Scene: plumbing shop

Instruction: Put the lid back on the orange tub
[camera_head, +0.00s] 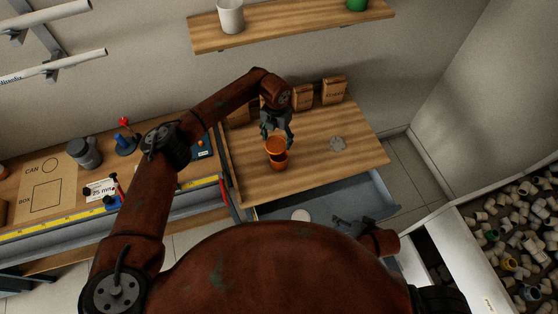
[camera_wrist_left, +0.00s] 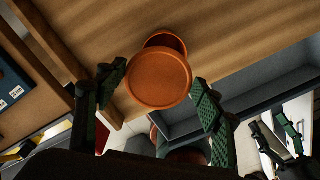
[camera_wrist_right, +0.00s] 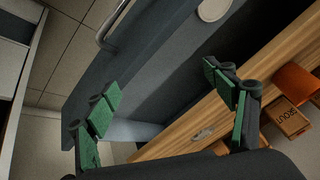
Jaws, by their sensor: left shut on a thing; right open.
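The orange tub (camera_head: 279,163) stands on the wooden worktop. My left gripper (camera_head: 276,135) is above it, shut on the round orange lid (camera_head: 275,145). In the left wrist view the lid (camera_wrist_left: 158,80) is between the fingers and hides most of the tub (camera_wrist_left: 165,41), whose rim shows behind it. The lid looks offset from the tub; I cannot tell whether they touch. My right gripper (camera_wrist_right: 160,108) is open and empty, low by the open drawer.
An open grey drawer (camera_head: 374,190) below the worktop holds a white disc (camera_head: 300,214). Several brown boxes (camera_head: 302,97) stand at the worktop's back, and a grey piece (camera_head: 337,143) lies right of the tub. A bench (camera_head: 68,180) with tools is left; a shelf (camera_head: 290,23) hangs above.

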